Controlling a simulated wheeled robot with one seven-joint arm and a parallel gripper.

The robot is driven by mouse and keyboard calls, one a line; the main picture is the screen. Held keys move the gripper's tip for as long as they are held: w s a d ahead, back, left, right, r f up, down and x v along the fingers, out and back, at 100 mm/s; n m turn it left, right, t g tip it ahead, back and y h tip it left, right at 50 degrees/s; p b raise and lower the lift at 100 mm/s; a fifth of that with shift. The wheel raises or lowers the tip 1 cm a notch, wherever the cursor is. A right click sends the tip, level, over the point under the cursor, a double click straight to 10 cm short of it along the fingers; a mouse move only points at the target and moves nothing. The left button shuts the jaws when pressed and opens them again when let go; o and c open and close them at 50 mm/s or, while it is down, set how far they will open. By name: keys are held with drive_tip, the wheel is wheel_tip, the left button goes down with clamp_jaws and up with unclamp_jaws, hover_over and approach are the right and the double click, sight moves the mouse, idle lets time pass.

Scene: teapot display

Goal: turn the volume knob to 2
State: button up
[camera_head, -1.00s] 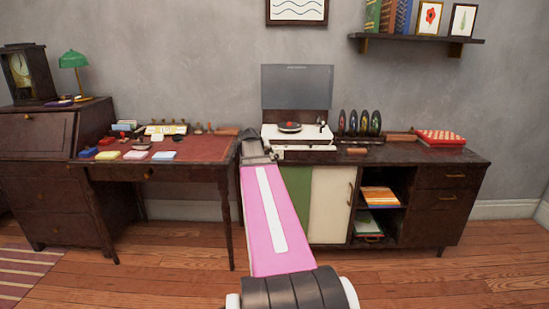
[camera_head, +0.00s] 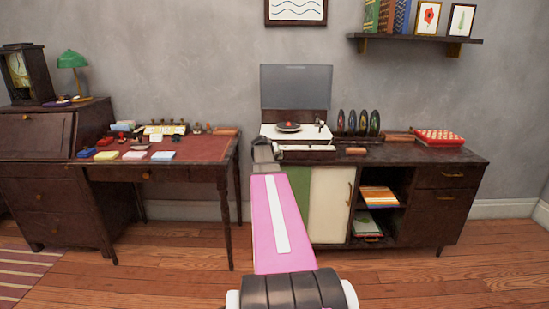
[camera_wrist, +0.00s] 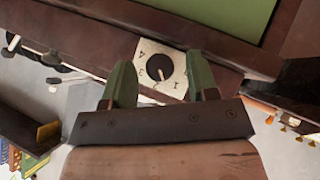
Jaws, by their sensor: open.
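The volume knob (camera_wrist: 157,68) is a round black dial on a square cream plate with dark marks around it, in the upper middle of the wrist view. A pale pointer line shows on it, but I cannot read its number. My gripper (camera_wrist: 162,78) is open, with one green finger at each side of the plate in that view; the fingers look apart from the knob. In the head view my gripper (camera_head: 264,154) is at the cabinet's front left, below the record player (camera_head: 296,134). The knob is hidden there.
The dark cabinet (camera_head: 435,178) has a green and a cream sliding door. Records in a rack (camera_head: 358,123) and a red checkered box (camera_head: 439,137) stand on it. A desk (camera_head: 205,150) with small items is close on the left. The floor in front is clear.

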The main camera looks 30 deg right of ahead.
drive_tip(key=shift+c, duration=0.4)
drive_tip(key=c, duration=0.8)
drive_tip(key=shift+s+d+r+m+t+y, duration=0.1)
drive_tip(key=shift+d+m+t+y, duration=0.1)
drive_tip(key=shift+m+t+y, duration=0.85)
drive_tip(key=shift+s+d+m+t+y, duration=0.15)
drive_tip(key=shift+m+t+y, duration=0.25)
drive_tip(key=shift+y, duration=1.15)
drive_tip(key=o, duration=0.9)
